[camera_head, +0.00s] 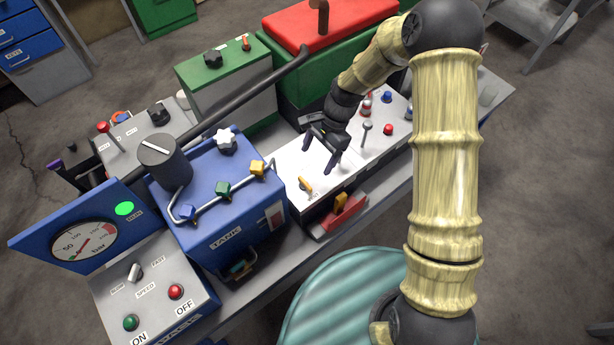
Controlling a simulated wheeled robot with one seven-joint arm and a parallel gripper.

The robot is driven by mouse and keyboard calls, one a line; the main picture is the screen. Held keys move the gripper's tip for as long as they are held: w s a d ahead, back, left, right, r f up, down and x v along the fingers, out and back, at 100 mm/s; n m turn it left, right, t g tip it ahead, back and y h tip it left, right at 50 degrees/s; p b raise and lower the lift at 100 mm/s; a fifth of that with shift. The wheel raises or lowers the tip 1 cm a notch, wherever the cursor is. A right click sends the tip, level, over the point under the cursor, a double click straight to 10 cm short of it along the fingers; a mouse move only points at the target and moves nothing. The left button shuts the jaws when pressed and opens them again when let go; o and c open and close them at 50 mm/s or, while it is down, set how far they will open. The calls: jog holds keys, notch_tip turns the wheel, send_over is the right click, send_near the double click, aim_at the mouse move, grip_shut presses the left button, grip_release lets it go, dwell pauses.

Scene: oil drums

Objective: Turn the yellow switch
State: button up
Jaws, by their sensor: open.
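A small yellow switch (305,184) sits on the white top of a control panel (312,160), near its front left end. My gripper (320,164) hangs over this panel, a little above and to the right of the switch in the picture. Its dark fingers are spread and empty, pointing down. The switch is in plain view and appears apart from the fingers. The exact height of the fingertips above the panel is hard to tell. Another yellow knob (341,201) is on a red part at the panel's front face.
A blue tank (222,205) with blue, green and yellow valves stands left of the panel. A lever (366,128) and red and blue buttons are to the right. A green box with a red lid (320,27) stands behind. A gauge box (85,240) is at the front left.

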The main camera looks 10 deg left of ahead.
aim_at(305, 182)
jog(key=p+x, duration=0.2)
jog(key=x, duration=0.8)
jog(key=shift+w+f, duration=0.1)
jog(key=shift+f, duration=0.05)
jog(key=c, duration=1)
